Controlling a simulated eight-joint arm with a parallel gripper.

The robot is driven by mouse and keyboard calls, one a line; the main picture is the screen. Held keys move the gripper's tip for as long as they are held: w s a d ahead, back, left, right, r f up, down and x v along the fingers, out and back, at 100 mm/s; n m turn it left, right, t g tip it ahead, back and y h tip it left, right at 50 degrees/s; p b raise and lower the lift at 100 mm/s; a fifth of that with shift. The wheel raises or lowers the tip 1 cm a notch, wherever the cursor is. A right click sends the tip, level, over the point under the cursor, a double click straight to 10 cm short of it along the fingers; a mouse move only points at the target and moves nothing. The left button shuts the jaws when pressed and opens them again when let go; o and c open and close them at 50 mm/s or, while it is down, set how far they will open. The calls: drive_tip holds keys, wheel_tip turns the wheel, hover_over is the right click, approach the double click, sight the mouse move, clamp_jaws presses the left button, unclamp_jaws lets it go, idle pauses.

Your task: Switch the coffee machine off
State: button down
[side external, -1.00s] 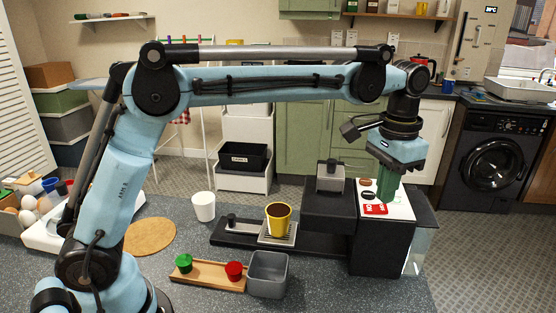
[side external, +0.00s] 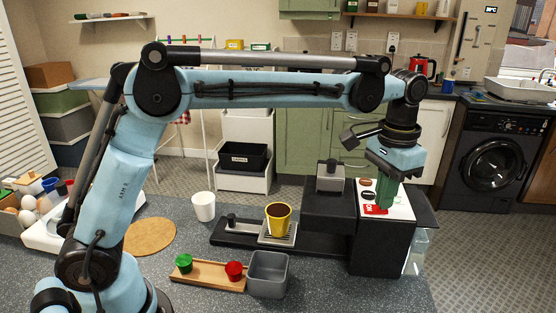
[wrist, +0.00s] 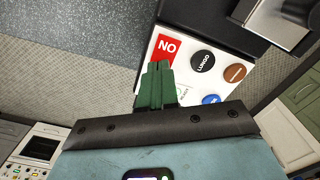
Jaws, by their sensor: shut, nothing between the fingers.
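The coffee machine (side external: 380,250) is a black unit with a white top panel (side external: 401,209). A red patch (side external: 370,210) with white letters is on this panel; in the wrist view the red patch (wrist: 169,47) reads "NO" from this side. My gripper (side external: 384,209) is shut and empty, pointing down at the panel beside the red patch. In the wrist view its green fingers (wrist: 158,68) cover part of the panel near the patch. I cannot tell whether the tips touch it. Black (wrist: 203,61), brown (wrist: 235,73) and blue (wrist: 211,99) round buttons lie to the right.
A yellow cup (side external: 278,222) of dark liquid stands on the machine's drip tray. A grey bin (side external: 267,275), a wooden board (side external: 209,277) with green and red pieces, and a white cup (side external: 203,206) stand left. A clear tank (side external: 418,250) is on the machine's right.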

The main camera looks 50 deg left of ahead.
drive_tip(key=shift+f, duration=0.2)
drive_tip(key=shift+r, duration=3.5)
drive_tip(key=shift+a, duration=0.1)
drive_tip(key=s+a+t, duration=0.1)
drive_tip(key=s+a, duration=0.1)
drive_tip(key=s+a+n+t, duration=0.1)
drive_tip(key=s+a, duration=0.2)
drive_tip(key=s+a+f+t, duration=0.1)
drive_tip(key=s+a, duration=0.1)
drive_tip(key=a, duration=0.1)
drive_tip(key=shift+s+n+t+h, duration=0.25)
drive_tip(key=shift+n+t+h, duration=0.05)
drive_tip(key=s+a+f+n+t, duration=0.1)
drive_tip(key=s+a+f+t, duration=0.2)
drive_tip(key=s+f, duration=0.6)
drive_tip(key=a, duration=0.2)
drive_tip(key=shift+s+a+t, duration=0.3)
